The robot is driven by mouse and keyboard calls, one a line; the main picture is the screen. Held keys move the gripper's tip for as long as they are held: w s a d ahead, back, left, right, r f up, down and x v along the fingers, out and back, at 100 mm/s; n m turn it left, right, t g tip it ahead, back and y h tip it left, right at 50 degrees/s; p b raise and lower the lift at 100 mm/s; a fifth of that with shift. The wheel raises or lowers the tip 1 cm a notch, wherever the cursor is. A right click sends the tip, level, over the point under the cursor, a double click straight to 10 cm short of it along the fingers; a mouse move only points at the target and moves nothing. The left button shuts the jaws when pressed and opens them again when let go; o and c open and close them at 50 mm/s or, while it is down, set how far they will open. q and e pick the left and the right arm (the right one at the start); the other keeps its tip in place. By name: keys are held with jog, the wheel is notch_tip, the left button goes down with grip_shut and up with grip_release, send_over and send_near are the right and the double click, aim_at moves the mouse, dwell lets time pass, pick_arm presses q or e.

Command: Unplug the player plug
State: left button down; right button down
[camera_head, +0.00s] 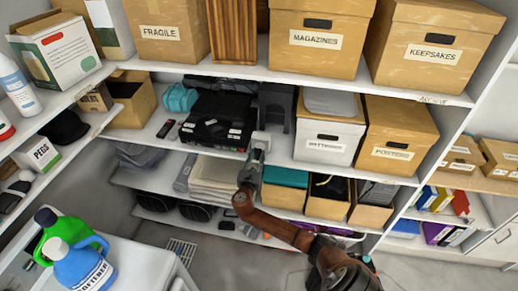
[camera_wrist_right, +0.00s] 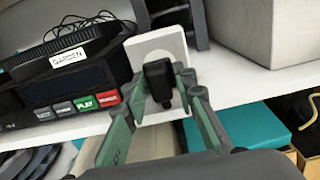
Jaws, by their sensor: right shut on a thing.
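The player plug (camera_wrist_right: 158,76) is a small black block at the face of a white outlet plate (camera_wrist_right: 142,47) in the right wrist view. My right gripper (camera_wrist_right: 160,88) has its green-grey fingers on either side of the plug and is shut on it. I cannot tell how deep the plug sits. In the head view, my right gripper (camera_head: 256,155) reaches the outlet (camera_head: 262,137) at the middle shelf edge, and hides the plug. The black player (camera_head: 212,130) stands just left of the outlet; its buttons (camera_wrist_right: 85,103) show in the wrist view. My left gripper is out of view.
A white batteries box (camera_head: 325,140) stands right of the outlet. A dark stand (camera_head: 278,106) is close behind it. Below are a teal-topped box (camera_head: 286,176) and folded cloths (camera_head: 215,173). Detergent bottles (camera_head: 80,262) stand at lower left.

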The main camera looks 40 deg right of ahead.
aim_at(281, 147)
jog(key=shift+p+v, duration=0.8)
jog(key=shift+v, duration=0.6)
jog(key=shift+s, duration=0.1)
jog(key=shift+s+d+p, duration=1.05)
jog(key=shift+s+d, duration=0.5)
jog(key=shift+s, duration=0.2)
jog(key=shift+s+d+p, duration=1.05)
jog(key=shift+s+d, duration=0.45)
jog(key=shift+s, duration=0.3)
jog(key=shift+b+x, duration=1.6)
jog(key=shift+x, duration=2.5)
jog(key=shift+b+x, duration=2.15)
jog(key=shift+x, duration=1.75)
jog(key=shift+a+f+b, duration=0.1)
jog(key=shift+f+b, duration=0.4)
jog(key=shift+f, duration=0.15)
